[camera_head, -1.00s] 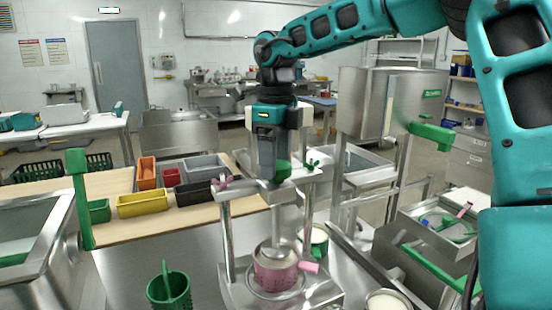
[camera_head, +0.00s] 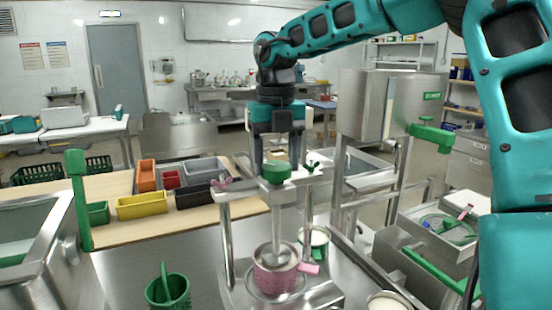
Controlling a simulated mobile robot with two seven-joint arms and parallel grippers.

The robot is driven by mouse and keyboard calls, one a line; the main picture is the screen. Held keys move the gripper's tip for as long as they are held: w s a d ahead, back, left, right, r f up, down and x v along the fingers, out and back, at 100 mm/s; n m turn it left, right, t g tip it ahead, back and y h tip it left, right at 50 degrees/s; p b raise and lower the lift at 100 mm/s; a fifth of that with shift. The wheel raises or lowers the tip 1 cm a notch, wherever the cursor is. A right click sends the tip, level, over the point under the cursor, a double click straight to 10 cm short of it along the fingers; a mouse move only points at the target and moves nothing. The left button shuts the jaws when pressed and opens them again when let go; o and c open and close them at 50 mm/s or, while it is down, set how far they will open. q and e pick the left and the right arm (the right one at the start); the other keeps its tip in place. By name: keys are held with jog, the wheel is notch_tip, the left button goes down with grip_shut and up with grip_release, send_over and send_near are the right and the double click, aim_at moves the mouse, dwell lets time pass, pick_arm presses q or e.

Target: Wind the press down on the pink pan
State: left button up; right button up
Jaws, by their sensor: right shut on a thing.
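The pink pan (camera_head: 272,281) stands on the metal base of the press in the lower middle, its short pink handle pointing right. The press is a metal frame with two posts and a crossbar (camera_head: 243,190). A vertical screw (camera_head: 276,220) runs from the crossbar down into the pan, ending in a pale round plate (camera_head: 275,255) at the pan's mouth. The green knob (camera_head: 274,174) tops the screw. My right gripper (camera_head: 274,165) points straight down from above, its fingers shut on the knob from both sides. My left gripper is out of view.
A white-filled pot (camera_head: 318,240) stands just right of the press. A green basket (camera_head: 167,292) is at the lower left. Coloured bins, including a yellow one (camera_head: 142,206), stand on the wooden counter at left. A steel machine (camera_head: 365,105) stands to the right.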

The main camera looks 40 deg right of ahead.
aim_at(275, 166)
jog(key=shift+m, duration=0.7)
jog(key=o, duration=1.1)
jog(key=shift+c, duration=0.2)
notch_tip(275, 166, up, 13)
jog(key=p, duration=0.1)
jog(key=shift+f, duration=0.1)
